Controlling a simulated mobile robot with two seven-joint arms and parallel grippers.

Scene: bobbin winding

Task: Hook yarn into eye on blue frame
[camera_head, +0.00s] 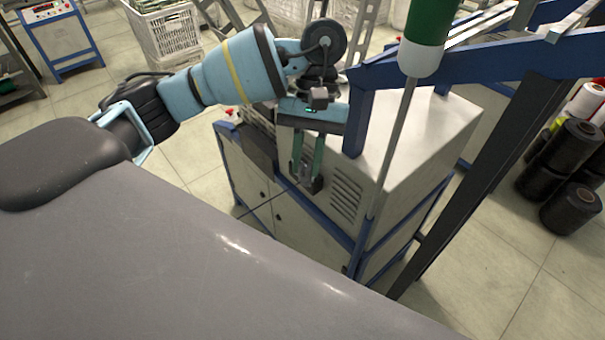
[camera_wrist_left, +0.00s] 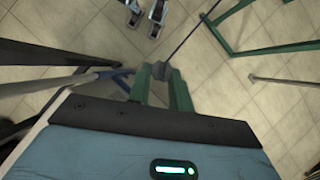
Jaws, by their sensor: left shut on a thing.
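My left gripper (camera_head: 308,184) hangs downward with its green fingers in front of the pale machine cabinet. A thin dark strand, which looks like the yarn (camera_wrist_left: 192,36), runs from the fingertips up and to the right. The blue frame (camera_head: 465,68) crosses the upper right of the head view, with a short blue post just right of my gripper. The eye on the frame cannot be made out. My right gripper is not in view.
A grey rod with a green and white cylinder (camera_head: 425,40) stands in front of the frame. The pale machine cabinet (camera_head: 415,125) is behind my gripper. Dark spools (camera_head: 572,205) stand on the floor at right. A white crate (camera_head: 165,35) is at the back left.

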